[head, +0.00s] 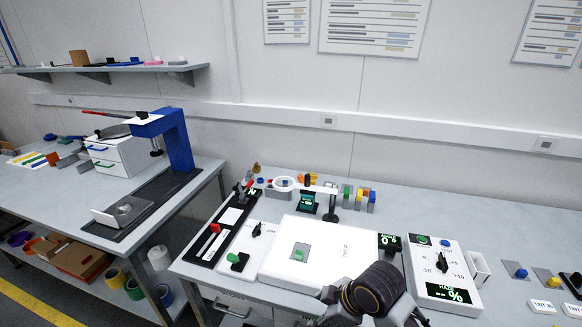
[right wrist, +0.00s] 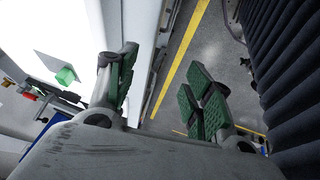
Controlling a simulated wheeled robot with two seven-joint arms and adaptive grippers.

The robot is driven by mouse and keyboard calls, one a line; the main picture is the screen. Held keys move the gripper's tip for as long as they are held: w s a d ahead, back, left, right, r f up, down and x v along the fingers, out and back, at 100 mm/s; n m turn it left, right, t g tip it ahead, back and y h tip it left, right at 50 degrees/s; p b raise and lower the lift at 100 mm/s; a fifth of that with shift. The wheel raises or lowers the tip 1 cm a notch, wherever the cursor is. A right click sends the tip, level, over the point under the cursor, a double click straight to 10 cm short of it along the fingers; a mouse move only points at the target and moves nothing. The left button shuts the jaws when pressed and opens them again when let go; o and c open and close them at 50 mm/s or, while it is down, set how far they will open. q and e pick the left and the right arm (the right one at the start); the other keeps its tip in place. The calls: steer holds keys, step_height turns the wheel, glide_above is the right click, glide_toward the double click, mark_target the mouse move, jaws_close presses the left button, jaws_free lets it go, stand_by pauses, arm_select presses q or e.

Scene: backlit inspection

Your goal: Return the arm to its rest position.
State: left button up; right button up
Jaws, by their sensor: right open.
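My right arm (head: 375,290) shows at the bottom of the head view, in front of the near edge of the bench. My right gripper (right wrist: 163,88) is open in the right wrist view, its green-padded fingers spread apart with nothing between them. Grey floor and a yellow line show beyond the fingers. A white light panel (head: 322,240) lies on the bench, with a green piece (head: 299,255) on a grey square on it. The green piece also shows in the right wrist view (right wrist: 66,76), apart from the fingers. My left gripper is not in view.
A control box (head: 443,272) with a dial stands right of the panel. A magnifier on a stand (head: 333,200) is behind it. Small coloured blocks (head: 360,198) stand at the back. A second bench with a blue press (head: 176,140) is at left. The bench's back right is clear.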

steer(key=shift+s+d+f+m+h, duration=0.95)
steer(key=shift+s+d+f+m, duration=1.1)
steer(key=shift+d+m, duration=1.3)
steer(key=shift+s+d+f+m+h, duration=0.95)
steer(key=shift+s+d+f+m, duration=1.1)
steer(key=shift+d+m, duration=1.3)
steer(key=s+f+n+g, duration=0.1)
steer(key=s+f, duration=0.2)
steer(key=f, duration=3)
steer(key=s+d+f, duration=0.2)
steer(key=s+f, duration=0.7)
steer(key=s, duration=0.2)
steer(key=s+d+f+g, duration=0.1)
steer(key=s+d+f, duration=0.2)
steer(key=s+f, duration=0.7)
steer(key=shift+s+f, duration=0.3)
steer(key=shift+s, duration=0.4)
